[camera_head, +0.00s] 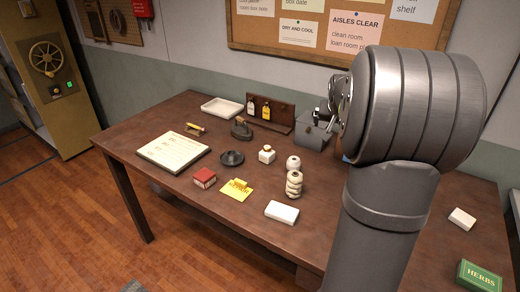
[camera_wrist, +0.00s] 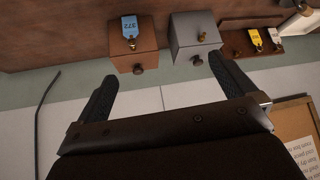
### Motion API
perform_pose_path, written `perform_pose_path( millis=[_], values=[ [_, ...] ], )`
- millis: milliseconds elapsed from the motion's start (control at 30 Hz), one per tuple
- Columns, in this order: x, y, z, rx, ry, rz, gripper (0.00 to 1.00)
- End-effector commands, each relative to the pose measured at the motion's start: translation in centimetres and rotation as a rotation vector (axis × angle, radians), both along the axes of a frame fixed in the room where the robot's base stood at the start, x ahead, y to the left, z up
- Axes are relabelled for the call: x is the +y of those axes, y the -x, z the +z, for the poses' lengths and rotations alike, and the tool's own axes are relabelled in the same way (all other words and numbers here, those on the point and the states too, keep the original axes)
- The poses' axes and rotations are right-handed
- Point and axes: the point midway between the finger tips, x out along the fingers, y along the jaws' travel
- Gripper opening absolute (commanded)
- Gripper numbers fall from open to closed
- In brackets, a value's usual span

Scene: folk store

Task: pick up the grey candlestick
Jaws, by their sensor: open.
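I cannot make out a clear grey candlestick in either view. Two dark grey things stand near the middle of the table in the head view: a low round dish-like piece (camera_head: 232,157) and, behind it, a small upright piece with a flat base (camera_head: 241,130). I cannot tell whether either is the candlestick. My gripper (camera_wrist: 162,68) is open in the wrist view, its two fingers wide apart with nothing between them.
In the wrist view a brown box (camera_wrist: 134,40) with a blue tag stands beside the grey box. A cream stacked piece (camera_head: 294,184) and white block (camera_head: 282,212) are near the front.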

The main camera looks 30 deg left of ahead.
Motion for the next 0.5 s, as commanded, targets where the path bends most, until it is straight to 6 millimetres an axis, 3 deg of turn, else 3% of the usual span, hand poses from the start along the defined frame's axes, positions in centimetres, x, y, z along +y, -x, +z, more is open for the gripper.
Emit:
perform_pose_path(
  millis=[33, 167, 300, 400, 500],
  values=[
    [4.0, 0.2, -0.7, 0.025, 0.009, 0.056, 1.00],
    [13.0, 1.6, -2.1, 0.085, 0.039, 0.184, 1.00],
    [22.1, 4.8, -3.8, 0.144, 0.078, 0.315, 1.00],
    [27.3, 7.4, -4.9, 0.176, 0.104, 0.391, 1.00],
    [30.9, 9.5, -5.6, 0.199, 0.123, 0.445, 1.00]
  ],
)
